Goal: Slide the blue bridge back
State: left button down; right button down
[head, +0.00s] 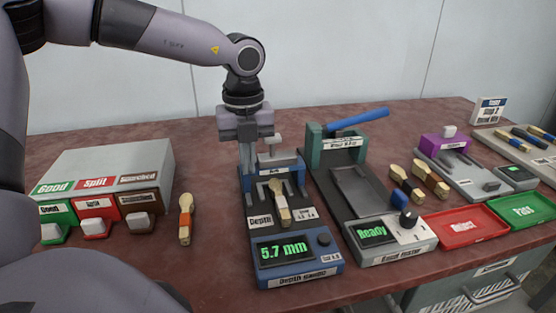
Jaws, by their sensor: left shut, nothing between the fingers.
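The blue bridge (297,176) stands across the rails of the blue depth gauge (297,270), with a grey block and a light knob on top. A wooden spoon (280,204) with a pale bowl and dark part lies on the gauge, in front of the bridge. The gauge display reads 5.7 mm. My left gripper (247,172) points down at the left side of the bridge. It is shut with nothing in it. I cannot tell whether its fingers touch the bridge. My right gripper is out of view.
A press with a blue handle (357,119) and a display reading Ready stands to the right. Red (464,226) and green (522,210) trays lie further right.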

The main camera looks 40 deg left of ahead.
pick_arm(q)
jog(key=shift+w+a+p, duration=0.2)
jog(key=shift+w+a, duration=0.75)
jog(key=shift+a, duration=0.25)
jog(key=shift+w+a+p, duration=0.15)
jog(key=shift+w+a, duration=0.8)
jog(key=shift+a, duration=0.25)
jog(key=shift+s+d+b, duration=0.25)
jog(key=shift+d+b, duration=0.1)
jog(key=shift+s+d, duration=0.15)
jog(key=shift+r+p, duration=2.1)
jog(key=shift+r, duration=1.45)
